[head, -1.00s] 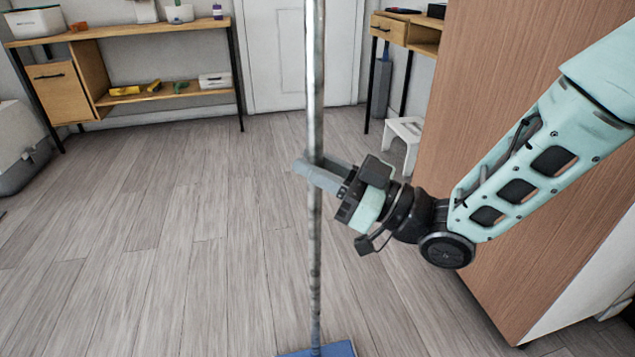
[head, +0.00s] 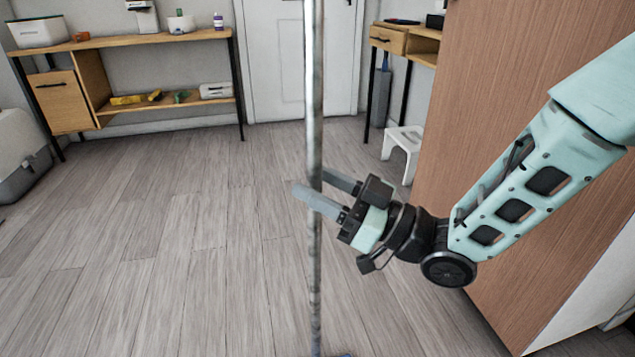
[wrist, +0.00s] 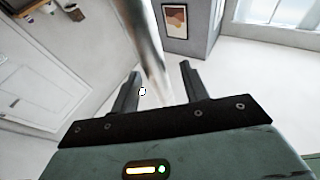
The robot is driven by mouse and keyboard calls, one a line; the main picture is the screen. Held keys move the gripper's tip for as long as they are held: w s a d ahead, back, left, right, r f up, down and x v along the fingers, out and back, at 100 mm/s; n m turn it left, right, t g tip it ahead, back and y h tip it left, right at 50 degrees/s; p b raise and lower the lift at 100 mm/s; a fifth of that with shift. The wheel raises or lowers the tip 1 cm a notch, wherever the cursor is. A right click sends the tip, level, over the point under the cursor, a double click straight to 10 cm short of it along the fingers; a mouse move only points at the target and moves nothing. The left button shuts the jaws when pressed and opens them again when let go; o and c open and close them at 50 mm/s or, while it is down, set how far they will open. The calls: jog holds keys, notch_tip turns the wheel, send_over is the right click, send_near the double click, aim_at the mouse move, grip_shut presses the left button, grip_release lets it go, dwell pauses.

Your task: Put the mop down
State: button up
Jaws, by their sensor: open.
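The mop is a long grey metal pole (head: 314,110) standing upright on the floor. A sliver of its blue head (head: 344,355) shows at the bottom edge of the head view; the rest is cut off. My gripper (head: 318,184) is open around the pole at mid-height, with one finger on the near side and one on the far side. In the wrist view the pole (wrist: 143,40) comes down between the two spread fingers of my gripper (wrist: 158,80). I cannot tell whether a finger touches it.
A wooden shelf unit (head: 150,41) stands at the back left, a door (head: 285,60) behind the pole. A desk (head: 428,58) and white stool (head: 404,143) are at the back right. A tall wooden panel (head: 510,120) is close on the right. The floor (head: 150,250) at left is clear.

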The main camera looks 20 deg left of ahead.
jog(key=d+f+m+t+h+p, duration=0.1)
jog(key=d+f+m+t+h, duration=0.15)
jog(key=d+h, duration=0.5)
jog(key=d+f+m+t+h+p, duration=0.1)
jog(key=d+f+m+h+p, duration=0.1)
jog(key=d+f+h, duration=0.4)
jog(key=s+d+r+m+g+h, duration=0.2)
jog(key=s+d+h, duration=0.1)
jog(key=s+d, duration=0.4)
jog(key=s+d+r+m+g+h, duration=0.3)
jog(key=s+d, duration=0.4)
jog(key=s, duration=0.3)
jog(key=shift+h, duration=0.75)
notch_tip(320, 180, up, 37)
jog(key=p, duration=3.6)
jog(key=shift+p, duration=0.3)
